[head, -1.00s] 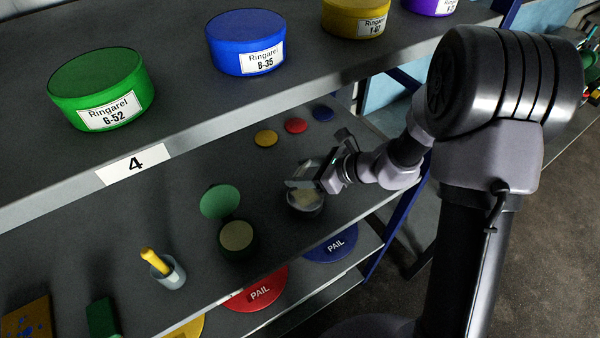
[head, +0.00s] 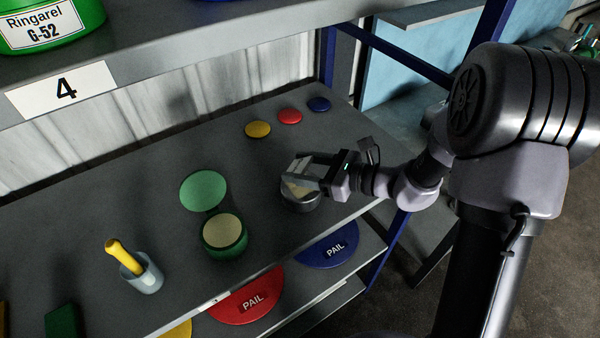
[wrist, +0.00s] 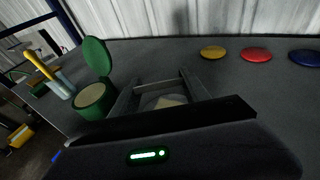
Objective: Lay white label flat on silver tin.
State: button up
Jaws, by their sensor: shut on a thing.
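The silver tin (head: 301,205) stands on the grey shelf, right of an open green tin (head: 224,239). A cream patch shows at its top, partly covered by my gripper. My gripper (head: 299,175) is low over the tin, its fingers spaced well apart. The white label (head: 303,183) appears as a pale patch held between the fingers, over the tin's top. Fingers and shade hide much of it, so I cannot tell whether it touches the tin. In the wrist view, my gripper (wrist: 158,90) frames the cream patch, and its dark body hides the tin's near side.
The green tin's raised lid (head: 204,190) stands on its far side. A pale cup (head: 143,275) with a yellow-handled tool is farther left. Yellow (head: 258,129), red (head: 290,116) and blue (head: 319,104) discs lie behind. The upper shelf (head: 170,60) overhangs. Bare shelf surrounds the silver tin.

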jog(key=shift+f+y+b, duration=0.3)
jog(key=shift+f+b, duration=0.35)
jog(key=shift+b, duration=0.25)
notch_tip(320, 180, down, 3)
jog(key=b, duration=0.3)
jog(key=shift+r+b, duration=0.15)
jog(key=shift+b, duration=0.25)
jog(key=shift+t+y, duration=0.3)
jog(key=o, duration=1.4)
jog(key=p+v, duration=0.1)
jog(key=v, duration=1.6)
jog(key=shift+s+d+r, duration=0.1)
jog(key=shift+d+r, duration=0.15)
